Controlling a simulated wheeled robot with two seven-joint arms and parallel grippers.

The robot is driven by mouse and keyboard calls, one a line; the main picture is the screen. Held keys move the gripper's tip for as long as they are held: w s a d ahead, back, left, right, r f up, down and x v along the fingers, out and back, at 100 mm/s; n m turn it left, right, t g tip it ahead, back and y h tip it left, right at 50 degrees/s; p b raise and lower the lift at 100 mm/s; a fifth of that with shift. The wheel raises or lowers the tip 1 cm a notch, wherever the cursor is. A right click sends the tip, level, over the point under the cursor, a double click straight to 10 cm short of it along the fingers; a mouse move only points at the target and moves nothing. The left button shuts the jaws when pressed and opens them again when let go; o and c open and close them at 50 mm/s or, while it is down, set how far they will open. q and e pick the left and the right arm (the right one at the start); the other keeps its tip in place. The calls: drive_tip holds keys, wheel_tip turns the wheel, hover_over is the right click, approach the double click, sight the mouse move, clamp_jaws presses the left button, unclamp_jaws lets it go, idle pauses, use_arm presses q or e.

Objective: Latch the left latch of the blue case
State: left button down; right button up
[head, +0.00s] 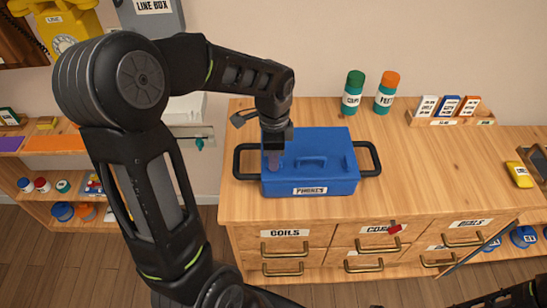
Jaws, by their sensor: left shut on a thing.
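My left gripper (275,158) reaches down over the left part of the case and is shut at the left latch. The gripper and wrist hide most of the latch, so its exact position cannot be told. My right gripper is not in view; only a dark part of my right arm shows at the lower right corner.
A green-capped jar (353,92) and an orange-capped jar (387,93) stand behind the case. A card rack (445,110) is at the back right. Labelled drawers (285,247) are below the counter.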

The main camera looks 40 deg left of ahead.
use_arm(q)
drive_tip(key=c, duration=1.5)
unclamp_jaws()
wheel_tip(320, 180, up, 8)
drive_tip(key=shift+f+b, duration=0.1)
drive_tip(key=shift+b, duration=0.25)
